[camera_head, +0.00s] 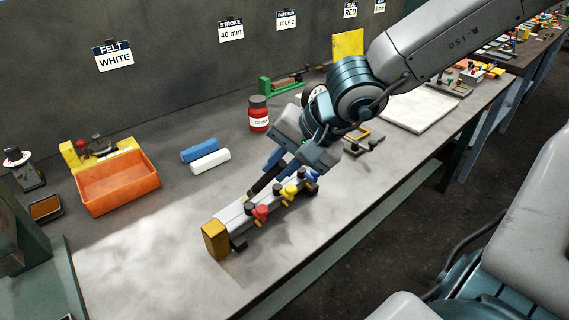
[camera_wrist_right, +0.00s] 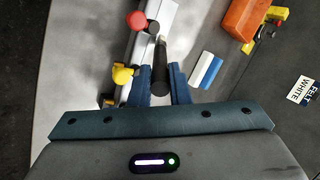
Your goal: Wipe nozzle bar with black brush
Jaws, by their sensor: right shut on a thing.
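The nozzle bar (camera_head: 227,222) is a long pale bar with a yellow end block, lying on the grey bench. Red, yellow and blue knobs line its near side. It also shows in the right wrist view (camera_wrist_right: 160,12). My right gripper (camera_head: 271,177) is over the bar, shut on the black brush (camera_head: 264,182). In the right wrist view the brush (camera_wrist_right: 160,67) sits between the blue fingers, its light-coloured tip pointing along the bar. Whether the tip touches the bar is hard to tell. My left gripper is not in view.
An orange bin (camera_head: 118,188) stands at the left. A blue block (camera_head: 199,150) and a white block (camera_head: 210,161) lie behind the bar. A red jar (camera_head: 258,114) stands near the wall. The bench front is clear.

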